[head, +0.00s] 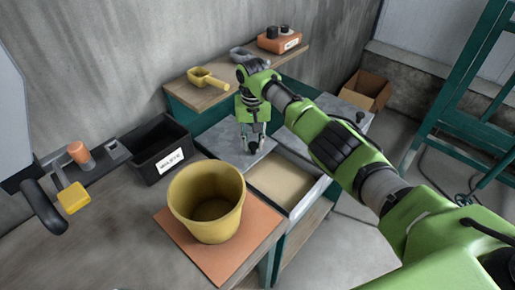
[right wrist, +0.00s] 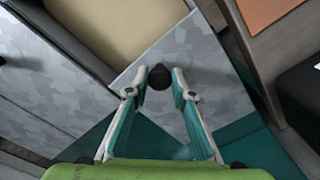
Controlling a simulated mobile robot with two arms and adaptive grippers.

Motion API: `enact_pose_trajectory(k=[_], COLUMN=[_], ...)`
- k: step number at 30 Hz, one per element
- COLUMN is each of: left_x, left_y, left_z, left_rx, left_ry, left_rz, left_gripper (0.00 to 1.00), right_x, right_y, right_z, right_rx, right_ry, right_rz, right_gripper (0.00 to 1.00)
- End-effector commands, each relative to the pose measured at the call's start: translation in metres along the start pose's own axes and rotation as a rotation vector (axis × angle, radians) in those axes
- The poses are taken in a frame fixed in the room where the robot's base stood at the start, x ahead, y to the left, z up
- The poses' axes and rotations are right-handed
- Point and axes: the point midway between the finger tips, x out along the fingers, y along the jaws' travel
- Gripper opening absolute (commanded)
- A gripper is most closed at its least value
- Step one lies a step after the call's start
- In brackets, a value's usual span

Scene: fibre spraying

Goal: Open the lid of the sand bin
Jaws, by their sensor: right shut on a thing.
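The sand bin (head: 316,195) stands in the teal bench, with pale sand (head: 280,178) showing through its uncovered part. Its grey mottled lid (head: 222,142) lies to the left of the opening, and the sand is uncovered beside it. My right gripper (head: 253,145) points down over the lid. In the right wrist view its fingers (right wrist: 159,77) are on both sides of the lid's black knob (right wrist: 158,80), shut on it. The lid (right wrist: 190,48) and sand (right wrist: 115,22) also show there. My left gripper is not in view.
A yellow bucket (head: 206,203) stands on an orange board (head: 252,235) in front. A black waste box (head: 155,150) is to the left. A yellow scoop (head: 207,79) lies on the shelf behind. A second grey lid (head: 345,108) lies to the right, behind my arm.

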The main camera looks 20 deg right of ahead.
Motion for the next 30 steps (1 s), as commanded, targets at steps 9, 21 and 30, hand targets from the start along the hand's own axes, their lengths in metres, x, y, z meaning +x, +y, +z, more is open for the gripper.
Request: enact_pose_trajectory(k=[9,21,30], left_x=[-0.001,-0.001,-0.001], left_y=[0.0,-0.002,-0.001], left_z=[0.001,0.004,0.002], left_rx=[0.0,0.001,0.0], left_ry=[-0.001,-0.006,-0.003], left_rz=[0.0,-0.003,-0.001], left_gripper=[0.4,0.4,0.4], right_x=[-0.001,-0.002,-0.048], right_y=[0.002,0.0,0.0], right_z=[-0.001,0.0,-0.001], right_rx=[-0.001,-0.001,-0.001], right_ry=[0.002,0.0,0.003], right_rz=[0.003,0.0,-0.002], right_gripper=[0.3,0.39,0.39])
